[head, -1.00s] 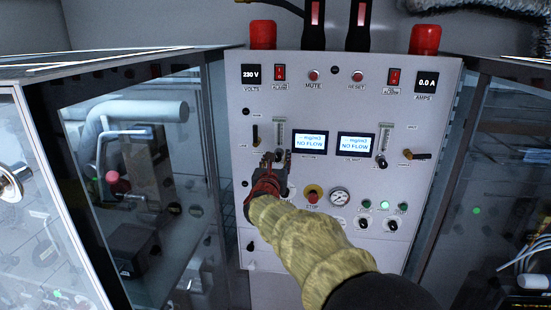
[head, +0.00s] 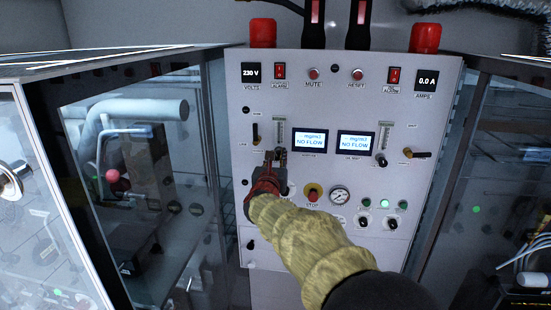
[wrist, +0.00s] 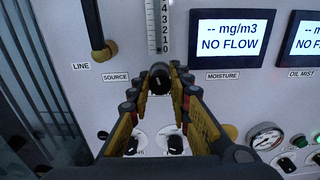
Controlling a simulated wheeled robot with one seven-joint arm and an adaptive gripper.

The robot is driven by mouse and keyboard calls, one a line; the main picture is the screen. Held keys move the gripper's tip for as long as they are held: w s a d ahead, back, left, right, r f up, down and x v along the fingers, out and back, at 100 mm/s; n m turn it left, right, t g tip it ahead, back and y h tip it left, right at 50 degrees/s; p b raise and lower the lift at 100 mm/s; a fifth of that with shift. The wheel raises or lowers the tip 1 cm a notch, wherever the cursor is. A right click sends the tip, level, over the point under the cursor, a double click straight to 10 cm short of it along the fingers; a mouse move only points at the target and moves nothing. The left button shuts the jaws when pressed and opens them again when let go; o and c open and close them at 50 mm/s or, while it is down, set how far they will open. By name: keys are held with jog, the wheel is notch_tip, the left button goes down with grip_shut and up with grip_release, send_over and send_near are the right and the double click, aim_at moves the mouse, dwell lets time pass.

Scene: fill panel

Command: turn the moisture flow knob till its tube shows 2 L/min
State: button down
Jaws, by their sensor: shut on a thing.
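The moisture flow knob (wrist: 159,78) is a black round knob just below its tube (wrist: 163,25), beside the display labelled MOISTURE (wrist: 228,42). The tube carries a scale with 0 near its lower end; its top is cut off in the wrist view, and I cannot make out a float. The tube also shows in the head view (head: 279,133). My gripper (wrist: 160,84) has its fingers on either side of the knob and is shut on it. In the head view my gripper (head: 275,156) hides the knob.
A brass-based line valve lever (wrist: 104,50) stands to the left. Below are more black knobs (wrist: 176,144) and a round gauge (wrist: 265,136). A red-and-yellow stop button (head: 313,194) lies to the right. Both displays read NO FLOW. Glass-fronted cabinets flank the panel.

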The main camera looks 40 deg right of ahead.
jog(key=shift+f+n+b, duration=0.15)
jog(key=shift+n+b, duration=0.15)
jog(key=shift+b, duration=0.2)
jog(key=n+b, duration=0.2)
jog(key=b, duration=0.1)
jog(key=shift+f+n, duration=0.1)
jog(key=shift+n, duration=0.3)
jog(key=n+b, duration=0.1)
jog(key=n, duration=0.1)
jog(key=shift+n+b, duration=0.3)
jog(key=shift+b, duration=0.1)
jog(key=shift+w+r+n+b, duration=0.1)
jog(key=shift+n+b, duration=0.25)
jog(key=shift+n, duration=1.55)
jog(key=shift+r+n+b, duration=0.1)
jog(key=shift+n+b, duration=0.25)
jog(key=shift+n, duration=1.55)
jog(key=c, duration=1.8)
grip_release()
jog(key=shift+o, duration=0.9)
